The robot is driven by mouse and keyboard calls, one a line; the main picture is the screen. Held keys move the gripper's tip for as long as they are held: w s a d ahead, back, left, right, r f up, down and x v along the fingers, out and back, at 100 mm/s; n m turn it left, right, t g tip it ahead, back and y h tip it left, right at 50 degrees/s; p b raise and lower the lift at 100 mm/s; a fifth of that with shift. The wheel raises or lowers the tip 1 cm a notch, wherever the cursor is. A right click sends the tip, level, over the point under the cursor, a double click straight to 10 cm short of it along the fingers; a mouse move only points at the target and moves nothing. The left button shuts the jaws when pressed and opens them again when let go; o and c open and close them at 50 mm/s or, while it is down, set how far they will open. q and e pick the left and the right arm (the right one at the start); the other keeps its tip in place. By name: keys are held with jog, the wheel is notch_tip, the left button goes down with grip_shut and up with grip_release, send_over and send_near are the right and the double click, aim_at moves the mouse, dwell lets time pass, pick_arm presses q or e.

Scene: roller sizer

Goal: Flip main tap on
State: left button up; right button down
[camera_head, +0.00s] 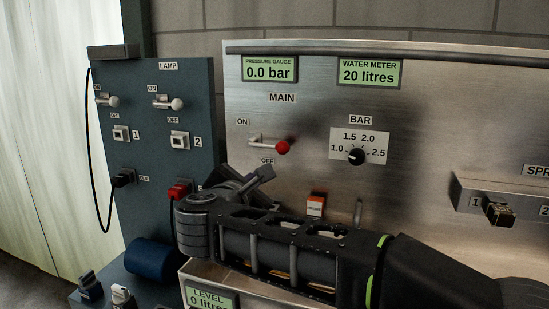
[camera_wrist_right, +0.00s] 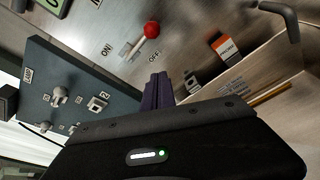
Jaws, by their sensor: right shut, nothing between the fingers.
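The main tap is a metal lever with a red knob (camera_head: 283,147) on the steel panel, under the MAIN label. Its ON label is at upper left and its OFF label below. The lever points right in the head view; its knob (camera_wrist_right: 152,30) also shows in the right wrist view. My right gripper (camera_head: 266,172) is shut and empty, just below and left of the knob, apart from it. Its closed fingers (camera_wrist_right: 160,78) point toward the OFF label in the wrist view. My left gripper is not in view.
A dark lamp panel (camera_head: 147,75) with switches and plugs stands on the left. The bar dial (camera_head: 356,156) is right of the tap. The pressure gauge (camera_head: 270,69) reads 0.0 bar.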

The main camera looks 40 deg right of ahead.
aim_at(268, 146)
jog(key=w+d+p, duration=0.1)
jog(key=d, duration=0.1)
jog(key=w+d+p, duration=0.2)
jog(key=d, duration=0.1)
jog(key=w+d+r+p, duration=0.1)
jog(key=w+d, duration=0.1)
jog(key=d, duration=0.1)
jog(key=shift+d+p, duration=0.1)
jog(key=shift+p, duration=0.3)
jog(key=shift+s+r, duration=0.2)
jog(key=shift+d, duration=0.1)
